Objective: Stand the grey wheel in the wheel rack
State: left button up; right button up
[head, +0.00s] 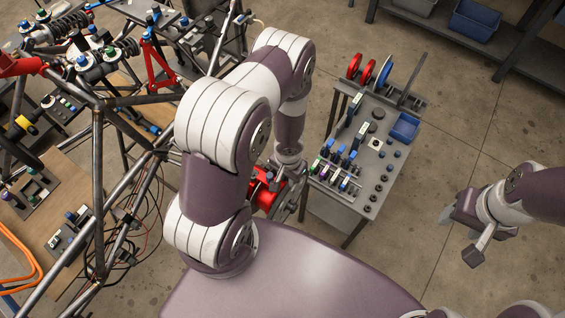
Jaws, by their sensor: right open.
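The wheel rack (419,101) stands at the far end of the grey work table. Two red wheels (354,66) and a blue-rimmed wheel (385,72) stand upright at it. A dark grey disc (378,113) lies flat on the table in front of the rack; I cannot tell for sure that it is the grey wheel. My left gripper (293,180) is low at the table's near left edge, partly hidden by my arm; its jaws are unclear. My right gripper (468,228) is open over the floor, right of the table and apart from it.
The table (345,205) holds a blue bin (404,127), several small coloured parts and dark knobs. A red object (264,191) is beside my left gripper. A tube chassis (98,180) fills the left. A shelf with bins (475,20) is at the back. The right floor is clear.

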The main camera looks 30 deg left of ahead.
aim_at(286, 189)
pick_arm(q)
jog(key=f+b, duration=0.1)
jog(key=s+f+b, duration=0.1)
jog(key=f+b, duration=0.2)
jog(key=f, duration=0.1)
jog(key=shift+s+b, duration=0.25)
jog(key=shift+b, duration=0.1)
jog(key=f+b, duration=0.3)
jog(key=shift+w+d+f, duration=0.2)
jog(key=shift+w+f, duration=0.15)
jog(key=shift+f, duration=0.05)
jog(key=shift+d+f+b, duration=0.1)
jog(key=shift+f+b, duration=0.1)
jog(key=shift+b, duration=0.25)
jog(key=shift+s, duration=0.2)
jog(key=shift+a, duration=0.25)
jog(key=shift+w+d, duration=0.1)
jog(key=shift+w, duration=0.05)
grip_shut()
pick_arm(e)
notch_tip(286, 189, down, 8)
jog(key=s, duration=0.1)
jog(key=shift+d, duration=0.15)
